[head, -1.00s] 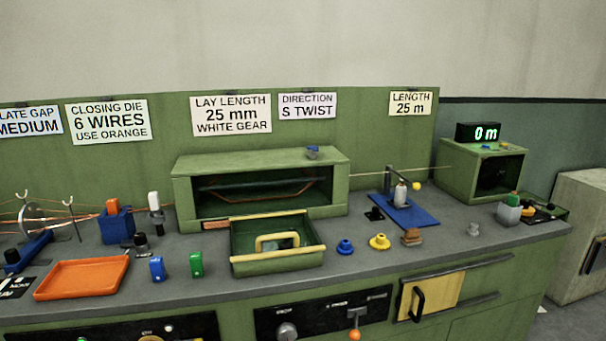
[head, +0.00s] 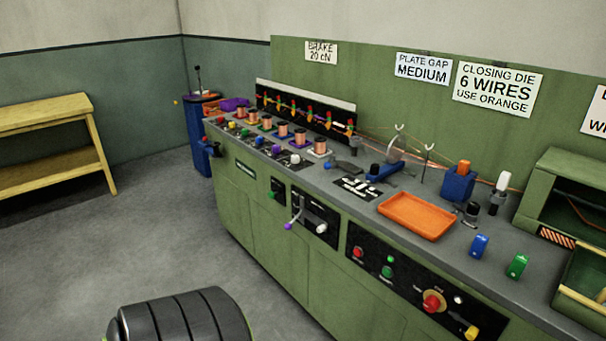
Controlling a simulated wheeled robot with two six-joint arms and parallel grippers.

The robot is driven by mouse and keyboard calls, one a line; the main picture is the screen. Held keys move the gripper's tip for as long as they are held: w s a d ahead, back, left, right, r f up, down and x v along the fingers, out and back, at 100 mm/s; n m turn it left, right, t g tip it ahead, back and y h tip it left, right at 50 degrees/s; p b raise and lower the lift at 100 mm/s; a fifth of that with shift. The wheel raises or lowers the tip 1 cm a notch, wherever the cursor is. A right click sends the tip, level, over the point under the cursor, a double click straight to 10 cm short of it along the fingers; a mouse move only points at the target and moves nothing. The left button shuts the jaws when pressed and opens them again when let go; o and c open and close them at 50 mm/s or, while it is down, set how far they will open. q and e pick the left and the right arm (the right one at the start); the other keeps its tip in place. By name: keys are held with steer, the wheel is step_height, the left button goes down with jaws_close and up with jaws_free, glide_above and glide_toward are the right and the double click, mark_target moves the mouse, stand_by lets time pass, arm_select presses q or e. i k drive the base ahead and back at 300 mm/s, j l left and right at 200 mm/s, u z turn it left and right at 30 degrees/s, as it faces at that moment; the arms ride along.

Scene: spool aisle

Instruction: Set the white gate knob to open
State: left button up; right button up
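A lever with a purple end (head: 288,226) hangs at the panel's left side. Neither of my grippers shows in the head view.
The bench top holds copper spools (head: 283,130), an orange tray (head: 416,216), and a blue (head: 480,246) and a green block (head: 517,266). A wooden rack (head: 45,148) stands at left. A dark ribbed shape (head: 185,318), unclear what, is at bottom left. Floor between is clear.

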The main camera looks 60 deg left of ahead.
mark_target(323, 226)
steer(key=u, duration=0.45)
steer(key=j+u, duration=0.1)
steer(key=u, duration=0.35)
steer(key=i+u, duration=0.1)
steer(key=u, duration=0.8)
